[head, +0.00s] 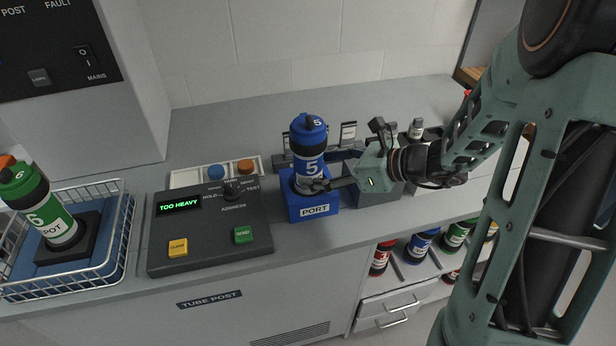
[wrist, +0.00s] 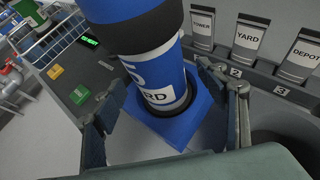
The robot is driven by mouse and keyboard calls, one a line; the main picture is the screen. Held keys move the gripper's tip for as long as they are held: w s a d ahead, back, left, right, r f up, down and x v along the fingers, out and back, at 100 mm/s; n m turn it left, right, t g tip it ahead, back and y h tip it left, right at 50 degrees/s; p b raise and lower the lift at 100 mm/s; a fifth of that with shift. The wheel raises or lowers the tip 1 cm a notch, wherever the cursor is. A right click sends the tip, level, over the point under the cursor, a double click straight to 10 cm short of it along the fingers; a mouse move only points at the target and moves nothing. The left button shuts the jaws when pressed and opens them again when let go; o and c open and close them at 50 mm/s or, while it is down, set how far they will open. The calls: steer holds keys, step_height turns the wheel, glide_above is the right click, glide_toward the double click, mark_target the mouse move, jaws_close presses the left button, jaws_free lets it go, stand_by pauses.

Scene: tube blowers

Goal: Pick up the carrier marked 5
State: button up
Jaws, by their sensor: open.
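The carrier marked 5 (head: 309,155) is a blue cylinder with a blue cap and a white band. It stands upright in a blue base labelled PORT (head: 315,208). My gripper (head: 322,186) is at the carrier's lower part, reaching in from the right. In the wrist view the carrier (wrist: 150,62) stands between the two open fingers of my gripper (wrist: 168,108), with one finger on each side. I see no clear contact. The lower end of its label reads "RD" there; the rest of the word is partly hidden.
A dark control box (head: 208,228) left of the port shows TOO HEAVY. A wire basket (head: 118,235) at far left holds a green carrier marked 6 (head: 45,210). Label cards (wrist: 250,42) stand behind the port. More carriers (head: 420,245) sit on a shelf below the counter.

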mark_target(308, 169)
steer(key=x, duration=0.3)
steer(key=shift+w+a+f, duration=0.15)
steer(key=shift+a, duration=0.15)
steer(key=c, duration=1.3)
steer(key=shift+c, duration=0.9)
